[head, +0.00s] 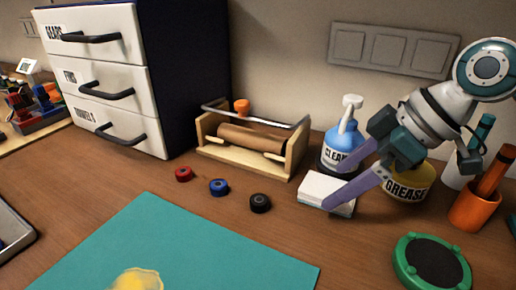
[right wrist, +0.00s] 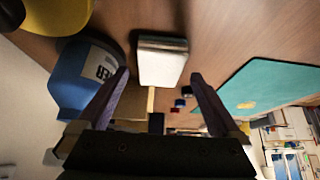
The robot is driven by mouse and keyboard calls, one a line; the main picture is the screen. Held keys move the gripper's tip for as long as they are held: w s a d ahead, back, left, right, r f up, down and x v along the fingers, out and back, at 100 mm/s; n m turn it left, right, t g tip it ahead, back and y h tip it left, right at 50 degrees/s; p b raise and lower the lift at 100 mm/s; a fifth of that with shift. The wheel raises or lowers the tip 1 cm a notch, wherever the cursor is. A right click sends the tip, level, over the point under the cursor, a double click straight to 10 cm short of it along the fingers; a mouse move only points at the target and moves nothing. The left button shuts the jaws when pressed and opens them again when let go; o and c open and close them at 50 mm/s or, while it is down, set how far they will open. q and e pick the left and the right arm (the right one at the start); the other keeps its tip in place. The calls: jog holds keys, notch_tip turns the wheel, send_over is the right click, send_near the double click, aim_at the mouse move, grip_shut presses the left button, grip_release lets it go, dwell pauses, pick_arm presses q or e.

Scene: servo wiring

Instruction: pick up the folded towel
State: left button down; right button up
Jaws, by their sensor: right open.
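The folded towel (head: 318,186) is a small white block with a darker layered edge. It lies on the wooden table in front of the blue cleaner bottle. In the right wrist view the towel (right wrist: 162,64) shows between and beyond the fingertips. My right gripper (head: 334,188) is open, its purple fingers reaching down from the right, one on each side of the towel. In the right wrist view nothing is clamped between the fingers (right wrist: 160,76). In the head view one finger covers part of the towel. My left gripper is not in view.
The cleaner bottle (head: 334,152) stands close behind the fingers, and the yellow grease tin (head: 408,186) is just right. An orange cup (head: 473,210) and a green round dish (head: 431,264) are further right. A wooden roll holder (head: 250,140) and tape rolls (head: 260,203) are left. The teal mat (head: 180,245) is mostly clear.

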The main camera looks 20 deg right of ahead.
aim_at(334, 190)
jog(key=shift+x, duration=1.1)
jog(key=c, duration=1.3)
jog(key=shift+r, duration=0.1)
notch_tip(334, 190, up, 7)
jog(key=shift+s+a+f+p, duration=0.1)
jog(key=shift+p, duration=0.5)
jog(key=s+a, duration=0.4)
jog(key=a, duration=0.1)
jog(key=s+a, duration=0.4)
jog(key=a, duration=0.1)
jog(key=s+a+p, duration=0.1)
jog(key=s+a, duration=0.4)
